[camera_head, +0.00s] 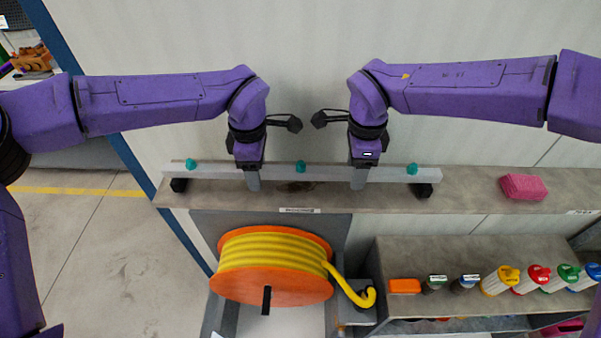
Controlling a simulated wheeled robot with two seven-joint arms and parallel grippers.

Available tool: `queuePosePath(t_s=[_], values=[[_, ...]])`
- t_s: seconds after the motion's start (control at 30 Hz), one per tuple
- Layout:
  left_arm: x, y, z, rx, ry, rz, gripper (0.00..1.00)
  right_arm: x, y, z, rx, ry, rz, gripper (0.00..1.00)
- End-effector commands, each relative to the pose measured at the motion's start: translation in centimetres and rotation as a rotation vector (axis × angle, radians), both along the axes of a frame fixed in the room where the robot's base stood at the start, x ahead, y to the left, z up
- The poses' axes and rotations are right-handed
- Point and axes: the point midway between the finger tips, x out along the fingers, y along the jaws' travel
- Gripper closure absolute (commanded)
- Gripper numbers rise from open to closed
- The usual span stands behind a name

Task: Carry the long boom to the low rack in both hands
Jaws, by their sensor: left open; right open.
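The long boom (326,173) is a pale grey bar with several teal knobs along it. It lies level on a narrow shelf (470,194), resting on black blocks at its two ends. My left gripper (252,180) points down at the boom left of its middle knob. My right gripper (358,180) points down at the boom right of that knob. The far fingers are hidden. I cannot tell whether the fingers touch the boom. Which surface is the low rack is not clear.
A pink sponge (523,187) lies on the shelf to the right. Below are an orange reel (272,265) of yellow hose and a lower shelf (400,250) with an orange box (405,286) and several colour-capped bottles. A pale wall stands behind. Open floor (85,240) lies left.

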Motion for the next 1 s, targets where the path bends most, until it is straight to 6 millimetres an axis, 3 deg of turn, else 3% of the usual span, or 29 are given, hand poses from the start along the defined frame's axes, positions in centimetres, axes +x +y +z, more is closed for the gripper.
queuePosePath(t_s=[0.17,0.43,0.47,0.6,0.63,1.0], values=[[-0.03,-0.02,-1.28,0.000,-0.001,-0.002,0.44,-0.04,0.03,-1.26,0.000,0.001,0.001,0.44],[-0.02,0.01,-1.40,0.000,-0.001,-0.001,0.44,-0.02,0.04,-1.40,0.000,0.000,0.002,0.44],[-0.02,0.01,-1.40,0.000,-0.001,-0.001,0.50,-0.02,0.04,-1.39,0.000,0.000,0.002,0.50],[-0.02,0.01,-1.38,0.000,-0.001,-0.001,0.96,-0.01,0.04,-1.38,0.000,0.000,0.002,0.96],[-0.02,0.01,-1.38,0.000,-0.001,-0.001,1.00,-0.01,0.04,-1.37,0.000,0.000,0.001,1.00],[0.02,-0.01,-1.00,-0.001,-0.002,0.000,1.00,0.03,0.05,-1.00,0.001,-0.002,0.001,1.00]])
